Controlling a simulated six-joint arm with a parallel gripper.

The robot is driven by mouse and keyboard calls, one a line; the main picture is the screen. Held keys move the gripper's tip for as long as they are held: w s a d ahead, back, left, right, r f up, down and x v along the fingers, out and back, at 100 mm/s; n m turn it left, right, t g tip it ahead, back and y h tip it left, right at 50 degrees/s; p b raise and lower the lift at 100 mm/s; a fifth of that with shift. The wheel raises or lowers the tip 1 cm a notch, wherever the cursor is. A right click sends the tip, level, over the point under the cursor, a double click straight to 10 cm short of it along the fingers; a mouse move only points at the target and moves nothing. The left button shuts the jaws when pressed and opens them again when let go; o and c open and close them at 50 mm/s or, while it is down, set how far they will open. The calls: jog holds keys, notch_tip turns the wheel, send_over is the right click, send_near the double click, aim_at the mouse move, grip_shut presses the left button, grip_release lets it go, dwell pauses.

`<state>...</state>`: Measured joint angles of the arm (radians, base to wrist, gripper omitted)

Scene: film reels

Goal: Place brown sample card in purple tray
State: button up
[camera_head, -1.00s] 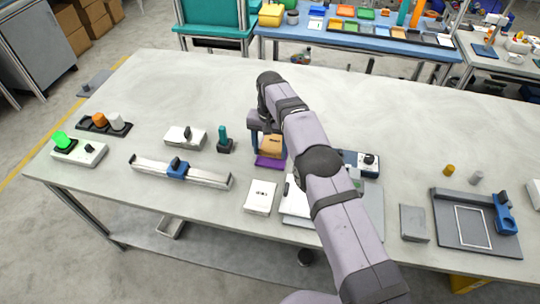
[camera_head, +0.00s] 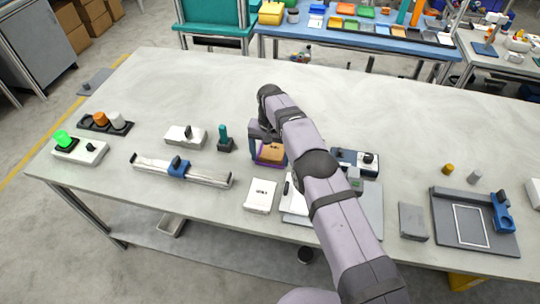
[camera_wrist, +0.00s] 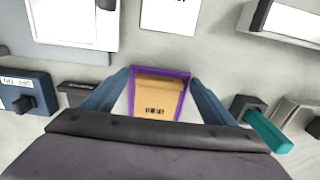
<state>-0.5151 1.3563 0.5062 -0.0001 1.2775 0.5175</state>
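The brown sample card (camera_wrist: 158,97) lies inside the purple tray (camera_wrist: 188,83) in the wrist view, its printed mark facing up. In the head view the card (camera_head: 271,152) shows within the tray's purple rim (camera_head: 262,164), partly hidden by my arm. My gripper (camera_wrist: 161,72) has its two blue-grey fingers spread on either side of the tray, wider than the card. The fingers look apart from the card, and their tips are close to the tray's side walls. In the head view my gripper (camera_head: 268,148) is over the tray.
A teal-handled block (camera_head: 224,140) and a slide rail (camera_head: 180,171) stand left of the tray. A blue device (camera_head: 357,161) and a grey plate are to the right. The table behind is clear.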

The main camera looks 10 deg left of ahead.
jog(key=shift+r, duration=0.1)
notch_tip(320, 180, up, 12)
jog(key=p, duration=0.1)
dwell(0.7)
jog(key=shift+r, duration=0.1)
